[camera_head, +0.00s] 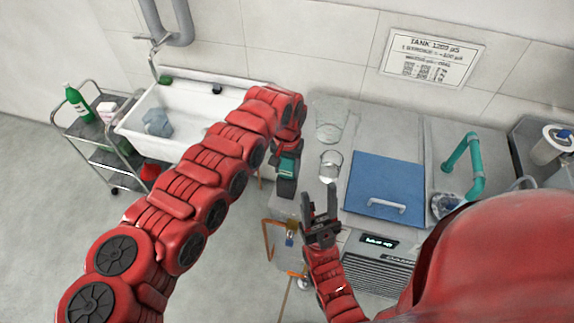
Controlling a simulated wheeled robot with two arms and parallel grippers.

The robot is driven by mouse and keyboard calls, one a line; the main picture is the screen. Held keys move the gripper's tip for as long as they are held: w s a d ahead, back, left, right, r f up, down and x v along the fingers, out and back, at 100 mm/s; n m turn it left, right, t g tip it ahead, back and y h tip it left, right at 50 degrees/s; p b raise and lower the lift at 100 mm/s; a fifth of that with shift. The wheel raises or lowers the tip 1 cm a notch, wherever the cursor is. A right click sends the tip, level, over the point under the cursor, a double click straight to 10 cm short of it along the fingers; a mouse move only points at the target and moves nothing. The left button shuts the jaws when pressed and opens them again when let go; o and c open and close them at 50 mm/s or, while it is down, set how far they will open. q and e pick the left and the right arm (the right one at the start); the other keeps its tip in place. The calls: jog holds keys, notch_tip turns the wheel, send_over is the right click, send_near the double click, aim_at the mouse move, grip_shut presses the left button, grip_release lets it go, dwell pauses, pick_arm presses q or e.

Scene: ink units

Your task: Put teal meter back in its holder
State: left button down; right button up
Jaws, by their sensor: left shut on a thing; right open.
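The teal meter (288,166) hangs upright below the end of my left arm, with a dark lower part. My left gripper (289,148) is shut on its upper part, near the left edge of the grey counter. My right gripper (320,212) is open and empty, fingers pointing up, below and right of the meter, in front of the glass beaker. I cannot clearly make out the meter's holder.
A large glass beaker (330,122) and a smaller one (330,165) stand on the counter. A blue lid with a handle (385,185) and a teal tap (474,165) are to the right. A white sink (185,115) and a trolley (100,135) stand left.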

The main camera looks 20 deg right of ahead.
pick_arm(q)
jog(key=shift+c, duration=1)
grip_release()
jog(key=shift+f, duration=0.1)
